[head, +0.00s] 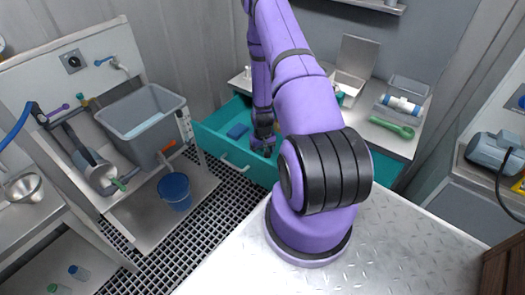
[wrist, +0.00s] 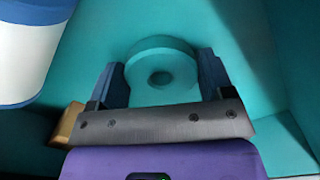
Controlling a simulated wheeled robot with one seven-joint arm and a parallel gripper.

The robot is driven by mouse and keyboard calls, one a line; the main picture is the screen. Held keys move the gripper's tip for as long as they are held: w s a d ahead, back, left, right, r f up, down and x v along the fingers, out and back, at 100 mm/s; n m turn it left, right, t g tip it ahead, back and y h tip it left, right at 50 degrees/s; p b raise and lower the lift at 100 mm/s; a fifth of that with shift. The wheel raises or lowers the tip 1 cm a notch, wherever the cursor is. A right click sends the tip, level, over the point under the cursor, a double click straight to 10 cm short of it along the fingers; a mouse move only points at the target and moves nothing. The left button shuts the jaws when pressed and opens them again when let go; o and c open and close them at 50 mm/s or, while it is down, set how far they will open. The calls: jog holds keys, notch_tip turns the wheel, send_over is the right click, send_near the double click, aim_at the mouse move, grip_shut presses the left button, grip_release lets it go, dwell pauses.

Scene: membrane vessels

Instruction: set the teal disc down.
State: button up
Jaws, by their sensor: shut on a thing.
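The teal disc (wrist: 162,54), a thick round piece with a small hole in its middle, sits between the two fingers of my gripper (wrist: 162,82) in the wrist view. The gripper is shut on it, with one blue finger at each side. Behind and below the disc is the teal inside of the open drawer (wrist: 235,25). I cannot tell whether the disc touches the drawer floor. In the head view my gripper (head: 263,143) reaches down into the teal drawer (head: 212,130); the disc is not visible there.
A white and blue cylinder (wrist: 28,45) stands close at the left in the wrist view. A tan block (wrist: 67,125) lies near the left finger. A blue block (head: 237,131) lies in the drawer in the head view. The drawer walls enclose the gripper.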

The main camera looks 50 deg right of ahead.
jog(key=o, duration=0.9)
jog(key=shift+f, duration=0.15)
jog(key=shift+o, duration=0.2)
